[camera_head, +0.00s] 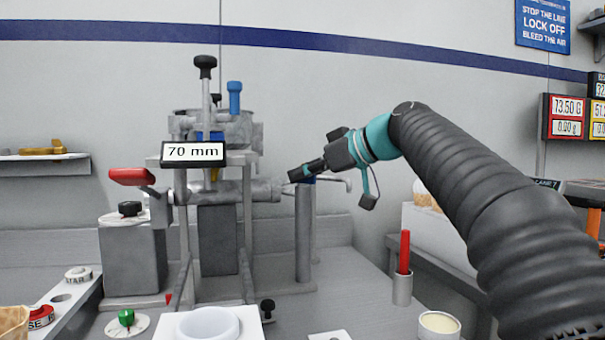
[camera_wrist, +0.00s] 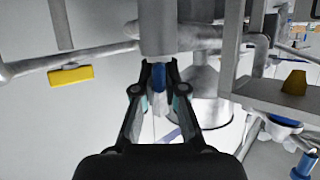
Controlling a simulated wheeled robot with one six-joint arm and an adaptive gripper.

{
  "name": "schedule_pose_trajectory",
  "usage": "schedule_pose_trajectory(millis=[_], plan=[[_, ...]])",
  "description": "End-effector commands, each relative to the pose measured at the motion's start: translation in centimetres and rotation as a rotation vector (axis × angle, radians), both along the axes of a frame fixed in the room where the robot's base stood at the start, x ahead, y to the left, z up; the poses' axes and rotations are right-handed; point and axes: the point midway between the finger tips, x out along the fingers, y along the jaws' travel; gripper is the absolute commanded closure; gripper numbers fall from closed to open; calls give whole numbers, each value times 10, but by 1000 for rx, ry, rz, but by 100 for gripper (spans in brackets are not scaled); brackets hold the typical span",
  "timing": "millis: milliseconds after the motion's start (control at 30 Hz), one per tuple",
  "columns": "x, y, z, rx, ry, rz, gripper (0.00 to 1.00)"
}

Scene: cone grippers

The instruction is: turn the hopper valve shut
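The machine has a metal hopper body (camera_head: 240,132) at the top, with a blue-capped handle (camera_head: 235,97) and a black-knobbed lever (camera_head: 205,66). A yellow part shows under it (camera_head: 214,174). I cannot tell for sure which part is the hopper valve. My gripper (camera_head: 297,173) reaches in from the right, beside the blue top of a grey post. In the wrist view, my fingers (camera_wrist: 159,76) stand slightly apart, with a blue piece (camera_wrist: 159,78) between them below a grey cylinder (camera_wrist: 157,25). Whether they touch it is unclear.
A red handle (camera_head: 131,176) sticks out at the machine's left. A "70 mm" sign (camera_head: 193,151) faces front. A red stick (camera_head: 404,250) stands in a holder on the right, near a round tub (camera_head: 439,323). Bench between post and red stick is clear.

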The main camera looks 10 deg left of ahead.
Motion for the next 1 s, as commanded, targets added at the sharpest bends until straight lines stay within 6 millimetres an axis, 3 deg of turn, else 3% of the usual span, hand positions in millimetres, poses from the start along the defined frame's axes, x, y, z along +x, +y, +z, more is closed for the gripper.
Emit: schedule_pose_trajectory(millis=[467, 1000], plan=[[-1, 0, -1, 1, -2, -58, 100], [-2, 1, 3, 0, -3, -449, 100]])
